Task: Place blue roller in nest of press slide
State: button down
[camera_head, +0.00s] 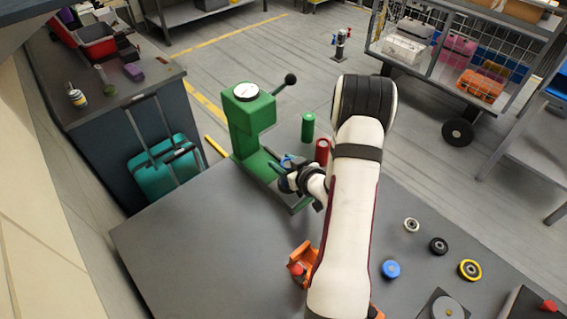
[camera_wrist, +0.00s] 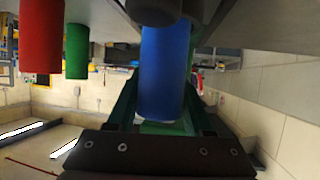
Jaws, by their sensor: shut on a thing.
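The green press (camera_head: 247,125) stands at the far edge of the grey table, with its slide low at its front. My gripper (camera_head: 285,175) is at the front of the press, over the slide area. It is shut on the blue roller (camera_wrist: 165,70), which fills the middle of the wrist view. In the head view only a small blue part of the roller (camera_head: 287,159) shows beside the gripper. The nest is hidden by my gripper, so I cannot tell whether the roller touches it.
A red roller (camera_head: 322,150) and a green roller (camera_head: 308,127) stand right of the press. An orange holder (camera_head: 302,255) is nearer on the table. A blue wheel (camera_head: 391,269), a yellow wheel (camera_head: 470,269) and other small rings lie at right. The table's left part is clear.

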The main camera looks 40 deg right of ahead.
jog(key=shift+f, duration=0.35)
jog(key=shift+c, duration=1.5)
grip_release()
jog(key=shift+s+r, duration=0.3)
jog(key=v, duration=1.1)
jog(key=s+a+r+m+g+h, duration=0.1)
jog(key=a+r+g, duration=0.2)
jog(key=a+g, duration=0.15)
jog(key=s+a+r+m+g, duration=0.1)
jog(key=a+r+m+g, duration=0.1)
jog(key=a+r+g, duration=0.3)
jog(key=s+a+r+g+y, duration=0.1)
jog(key=s+a+y, duration=0.1)
jog(key=s+a, duration=0.4)
jog(key=s+a+r+g+y, duration=0.2)
jog(key=s+a, duration=0.5)
jog(key=a, duration=0.7)
jog(key=shift+a+y, duration=0.3)
jog(key=shift+y, duration=0.3)
